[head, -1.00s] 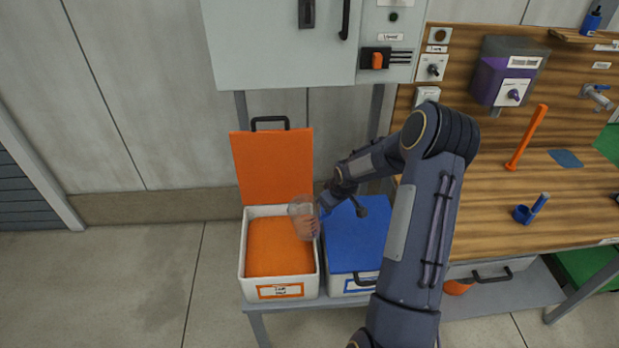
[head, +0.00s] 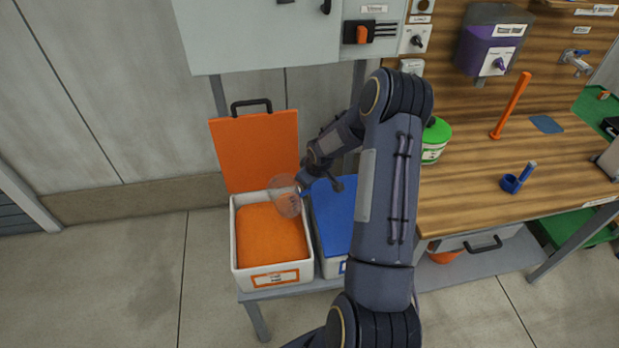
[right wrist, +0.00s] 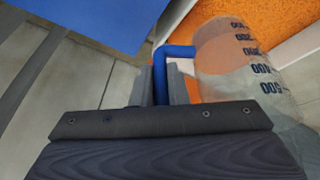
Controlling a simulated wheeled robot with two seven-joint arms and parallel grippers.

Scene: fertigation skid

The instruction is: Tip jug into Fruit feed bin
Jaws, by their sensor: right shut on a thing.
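The clear jug (head: 286,196) with printed volume marks is tilted above the back right part of the open orange bin (head: 240,259). This white bin has an orange lid standing open and is full of orange material; its label is too small to read. My right gripper (head: 305,187) is beside the jug, on its right. In the right wrist view the gripper (right wrist: 161,84) is shut on the jug's blue handle (right wrist: 178,52), and the jug (right wrist: 232,65) extends to the right over the orange material. I cannot tell what is inside the jug. My left gripper is out of view.
A closed bin with a blue lid (head: 330,215) stands right beside the orange one. A grey cabinet (head: 250,35) hangs above. The wooden bench (head: 460,200) at right holds a green-lidded tub (head: 435,141) and a blue holder (head: 513,183).

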